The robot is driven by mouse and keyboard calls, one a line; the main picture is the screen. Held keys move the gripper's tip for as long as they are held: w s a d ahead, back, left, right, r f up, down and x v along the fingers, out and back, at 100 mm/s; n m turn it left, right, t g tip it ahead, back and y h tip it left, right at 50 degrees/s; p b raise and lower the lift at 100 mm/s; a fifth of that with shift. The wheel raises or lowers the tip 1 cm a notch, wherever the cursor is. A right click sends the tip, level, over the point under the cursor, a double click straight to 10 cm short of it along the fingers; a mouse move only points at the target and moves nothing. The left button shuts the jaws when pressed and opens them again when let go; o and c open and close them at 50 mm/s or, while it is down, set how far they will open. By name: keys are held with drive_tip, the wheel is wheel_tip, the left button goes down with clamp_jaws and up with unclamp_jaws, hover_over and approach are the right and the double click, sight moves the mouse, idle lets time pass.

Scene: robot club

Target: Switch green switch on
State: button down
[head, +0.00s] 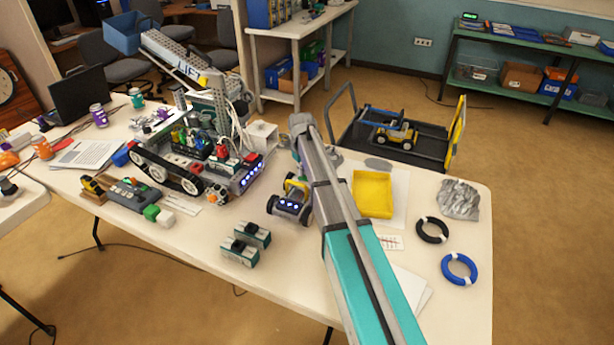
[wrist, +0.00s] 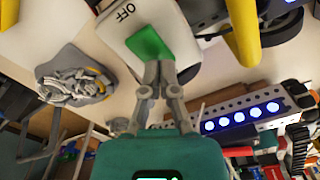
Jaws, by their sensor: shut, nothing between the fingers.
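The green switch (wrist: 150,44) is a green rocker set in a white housing (wrist: 185,22), seen near the top middle of the wrist view. Black letters reading OFF show on the housing beside it. My gripper (wrist: 160,68) is shut and empty, its fingertips at the near edge of the green rocker. I cannot tell whether they touch it. In the head view a white box (head: 262,135) stands behind the robot models, just left of my arm's end. No green rocker shows on it there, and my fingers are hidden.
A tracked robot model with blue lights (head: 250,176) stands close to the arm on the left, and a small wheeled robot (head: 290,207) stands nearer. A yellow tray (head: 373,194), a black ring (head: 432,230) and a blue ring (head: 459,269) lie to the right. A grey coiled object (wrist: 78,85) shows in the wrist view.

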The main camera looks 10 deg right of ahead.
drive_tip(key=shift+r+p, duration=3)
drive_tip(key=shift+r, duration=0.2)
drive_tip(key=s+m, duration=0.4)
drive_tip(key=s, duration=2.5)
drive_tip(key=shift+d+m, duration=0.15)
drive_tip(key=shift+m, duration=0.25)
drive_tip(key=shift+s, duration=0.15)
